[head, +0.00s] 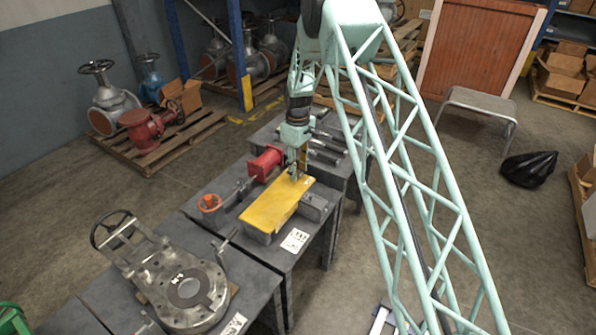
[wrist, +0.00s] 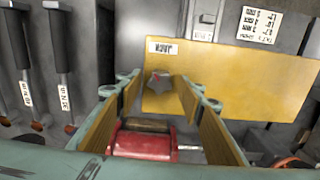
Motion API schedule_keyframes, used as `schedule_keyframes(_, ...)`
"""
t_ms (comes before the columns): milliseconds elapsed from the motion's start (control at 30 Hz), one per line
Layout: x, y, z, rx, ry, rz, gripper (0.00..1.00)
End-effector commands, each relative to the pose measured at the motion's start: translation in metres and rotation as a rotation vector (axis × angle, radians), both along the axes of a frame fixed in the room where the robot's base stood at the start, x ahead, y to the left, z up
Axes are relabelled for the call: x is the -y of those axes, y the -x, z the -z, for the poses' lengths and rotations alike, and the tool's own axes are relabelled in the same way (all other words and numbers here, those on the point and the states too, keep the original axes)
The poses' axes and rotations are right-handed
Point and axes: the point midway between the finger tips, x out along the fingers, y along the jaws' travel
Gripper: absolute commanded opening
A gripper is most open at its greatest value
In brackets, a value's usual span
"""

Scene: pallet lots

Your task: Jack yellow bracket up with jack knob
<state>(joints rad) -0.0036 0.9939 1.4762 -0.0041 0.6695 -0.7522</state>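The yellow bracket (head: 277,205) lies as a long flat plate on the dark workbench in the head view. It also fills the upper right of the wrist view (wrist: 240,85). A small grey lobed jack knob (wrist: 159,85) shows at the bracket's near left end, beside a white label reading JACK, seen inverted. My gripper (wrist: 160,90) is open, its yellow-padded fingers on both sides of the knob with gaps visible. I cannot tell how far above the knob the fingertips are. In the head view my gripper (head: 296,172) is at the bracket's far end.
A red fitting (head: 265,162) stands close behind the bracket. A valve with an orange handwheel (head: 209,203) lies left of it. A grey block (head: 314,206) adjoins the bracket's right side. A large flanged valve (head: 185,290) occupies the nearer bench. Dark-handled tools (wrist: 62,65) hang or lie at left.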

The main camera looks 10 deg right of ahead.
Motion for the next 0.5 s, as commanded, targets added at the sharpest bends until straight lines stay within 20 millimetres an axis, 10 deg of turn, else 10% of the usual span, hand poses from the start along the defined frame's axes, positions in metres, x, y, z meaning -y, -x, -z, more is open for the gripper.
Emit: schedule_keyframes(500, 0.0, -0.0001, 0.0012, 0.0, 0.0, 0.0, 0.19)
